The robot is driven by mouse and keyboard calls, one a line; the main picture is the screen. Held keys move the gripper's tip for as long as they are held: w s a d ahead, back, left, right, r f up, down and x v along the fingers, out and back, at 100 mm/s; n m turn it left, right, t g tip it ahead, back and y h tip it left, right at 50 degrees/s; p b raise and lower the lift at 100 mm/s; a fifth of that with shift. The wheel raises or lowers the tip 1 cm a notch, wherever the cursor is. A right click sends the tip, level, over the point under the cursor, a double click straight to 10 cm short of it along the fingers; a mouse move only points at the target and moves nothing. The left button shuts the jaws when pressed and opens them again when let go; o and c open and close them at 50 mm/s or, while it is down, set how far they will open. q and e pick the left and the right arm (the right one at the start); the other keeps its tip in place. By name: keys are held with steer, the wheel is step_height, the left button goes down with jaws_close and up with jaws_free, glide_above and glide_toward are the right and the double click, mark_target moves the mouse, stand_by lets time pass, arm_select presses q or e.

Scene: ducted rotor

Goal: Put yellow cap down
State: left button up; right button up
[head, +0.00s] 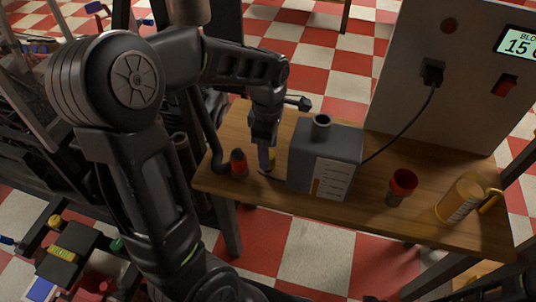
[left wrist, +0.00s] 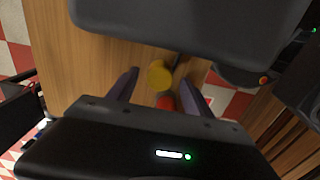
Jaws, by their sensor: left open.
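The yellow cap (left wrist: 159,75) is a round disc between the fingertips of my left gripper (left wrist: 160,77) in the left wrist view. Clear gaps show between it and both fingers, so the gripper is open around it. In the head view my left gripper (head: 266,163) points down at the wooden table, just left of the grey tank, and hides most of the yellow cap (head: 272,154). The cap seems to be at the tabletop; exact contact is hidden. My right gripper is not in view.
The grey tank (head: 325,165) with an open neck stands close right of my left gripper. A red-and-black object (head: 238,164) stands close left. A red funnel-like cup (head: 402,184) and yellow jug (head: 460,201) stand farther right on the table (head: 290,203). A panel (head: 435,80) stands behind.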

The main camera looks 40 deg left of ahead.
arm_select(q)
step_height(320, 180, up, 8)
steer(key=p, duration=0.1)
